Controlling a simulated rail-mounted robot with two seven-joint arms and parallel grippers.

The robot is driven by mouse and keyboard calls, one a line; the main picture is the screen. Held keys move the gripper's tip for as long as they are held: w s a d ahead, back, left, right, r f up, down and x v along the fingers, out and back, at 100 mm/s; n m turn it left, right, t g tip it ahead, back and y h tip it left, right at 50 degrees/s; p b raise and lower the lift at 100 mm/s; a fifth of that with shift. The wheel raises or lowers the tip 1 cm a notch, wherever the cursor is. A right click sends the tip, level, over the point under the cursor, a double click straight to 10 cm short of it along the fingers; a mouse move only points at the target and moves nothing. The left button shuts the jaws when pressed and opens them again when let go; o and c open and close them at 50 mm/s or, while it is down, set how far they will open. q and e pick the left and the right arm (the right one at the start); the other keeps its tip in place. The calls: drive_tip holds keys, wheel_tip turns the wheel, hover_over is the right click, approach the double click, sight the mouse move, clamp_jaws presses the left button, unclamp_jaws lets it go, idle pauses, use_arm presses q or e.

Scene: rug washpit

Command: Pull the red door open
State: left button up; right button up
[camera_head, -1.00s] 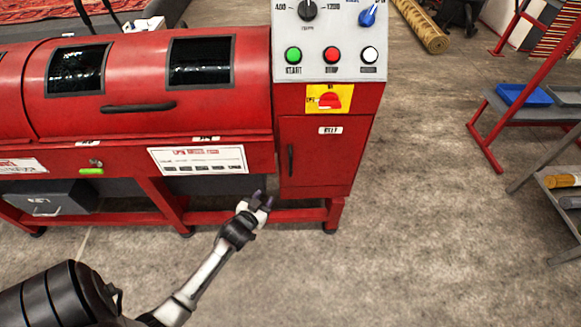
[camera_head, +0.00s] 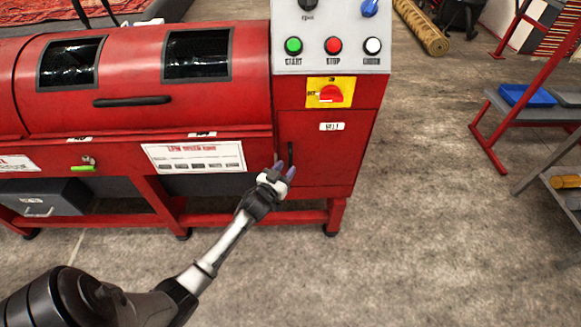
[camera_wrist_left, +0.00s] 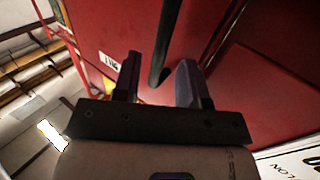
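The red door (camera_head: 335,160) is a flat panel on the right end of the red machine, below the yellow switch plate, and looks closed. Its black vertical handle (camera_head: 291,153) is near the door's left edge. My left gripper (camera_head: 284,168) is open and empty at the handle's lower end. In the left wrist view, the handle (camera_wrist_left: 167,40) shows between the two spread fingers of the gripper (camera_wrist_left: 159,66); I cannot tell whether they touch it. The door (camera_wrist_left: 120,20) fills much of that view. My right gripper is not in view.
The control panel (camera_head: 330,60) with green, red and white buttons is above the door, with a red rotary switch (camera_head: 330,93) between. A drum cover (camera_head: 130,85) is to the left. The floor (camera_head: 420,230) right of the machine is clear up to a shelf rack (camera_head: 487,140).

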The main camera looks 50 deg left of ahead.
sight(291, 163)
use_arm(q)
drive_tip(key=shift+b+x, duration=0.6)
drive_tip(key=shift+x, duration=1.15)
drive_tip(key=shift+c, duration=0.3)
clamp_jaws()
